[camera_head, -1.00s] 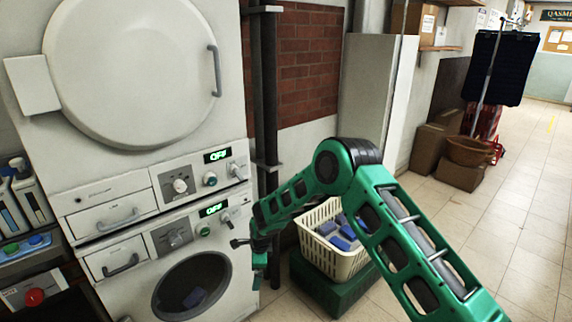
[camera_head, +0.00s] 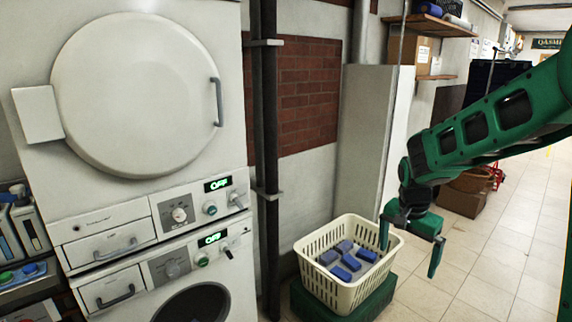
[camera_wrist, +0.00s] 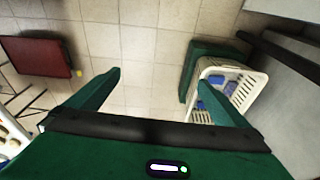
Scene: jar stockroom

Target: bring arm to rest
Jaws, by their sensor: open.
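My green arm reaches in from the right in the head view. My gripper (camera_head: 410,252) hangs with its two fingers spread, at the right side of the cream basket (camera_head: 345,296). One finger shows in front of the basket's right rim; I cannot tell whether it touches. The basket (camera_wrist: 238,108) lies beyond the right finger there.
The basket holds several blue blocks (camera_head: 345,274) and stands on a green base (camera_head: 372,300). Stacked white machines (camera_head: 140,80) fill the left. A dark pipe (camera_head: 268,150) stands between. Tiled floor (camera_head: 500,262) is open at right. A red item (camera_wrist: 36,56) is on the floor.

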